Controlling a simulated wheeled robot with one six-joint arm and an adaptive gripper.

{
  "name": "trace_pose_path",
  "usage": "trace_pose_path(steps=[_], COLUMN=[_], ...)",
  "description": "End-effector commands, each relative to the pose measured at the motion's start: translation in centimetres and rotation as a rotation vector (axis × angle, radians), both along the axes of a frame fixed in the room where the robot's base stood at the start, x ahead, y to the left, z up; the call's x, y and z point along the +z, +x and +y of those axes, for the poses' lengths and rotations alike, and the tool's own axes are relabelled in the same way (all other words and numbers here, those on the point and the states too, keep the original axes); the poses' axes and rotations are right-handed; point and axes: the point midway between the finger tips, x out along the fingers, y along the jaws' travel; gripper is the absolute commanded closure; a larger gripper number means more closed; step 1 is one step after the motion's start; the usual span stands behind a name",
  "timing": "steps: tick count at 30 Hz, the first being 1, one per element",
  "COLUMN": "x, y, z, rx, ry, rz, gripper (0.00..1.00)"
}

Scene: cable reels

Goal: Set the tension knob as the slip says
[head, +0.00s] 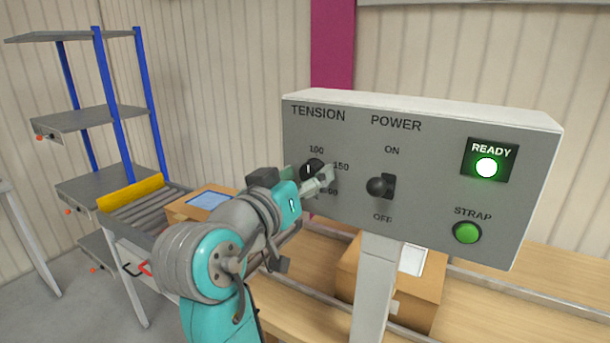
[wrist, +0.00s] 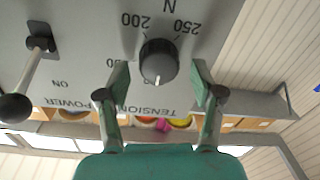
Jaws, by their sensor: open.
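The dark round tension knob (head: 312,167) sits at the left of the grey control panel (head: 440,170), under the word TENSION. Its white mark points up, toward 100 in the head view. The wrist view, upside down, shows the knob (wrist: 158,60) with 200 and 250 beyond it. My gripper (head: 322,180) is at the knob and hides part of the scale. In the wrist view its open fingers (wrist: 161,78) stand either side of the knob, with gaps showing. A white sheet (head: 412,260) lies on a carton below the panel; I cannot read it or tell whether it is the slip.
The black power lever (head: 380,186) sticks out just right of my gripper. The READY lamp (head: 486,167) glows green above the green STRAP button (head: 467,232). A carton (head: 350,265) stands behind the panel post (head: 375,290). A blue-post shelf (head: 110,110) stands at left.

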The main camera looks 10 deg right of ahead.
Motion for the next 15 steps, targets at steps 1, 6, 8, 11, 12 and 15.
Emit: trace_pose_path(steps=[1, 6, 8, 11, 12, 15], x=[0.01, -0.01, -0.02, -0.02, -0.02, -0.03], y=[0.18, 0.32, 0.32, 0.30, 0.30, 0.29], z=[-0.15, -0.24, -0.23, -0.22, -0.22, -0.21], rx=[-0.001, -0.001, -0.001, 0.000, 0.000, 0.000], ry=[0.000, 0.000, 0.000, 0.000, 0.000, 0.000], rz=[0.000, 0.000, 0.000, 0.000, 0.000, 0.000], gripper=[0.33, 0.33, 0.33, 0.41, 0.51, 0.76])
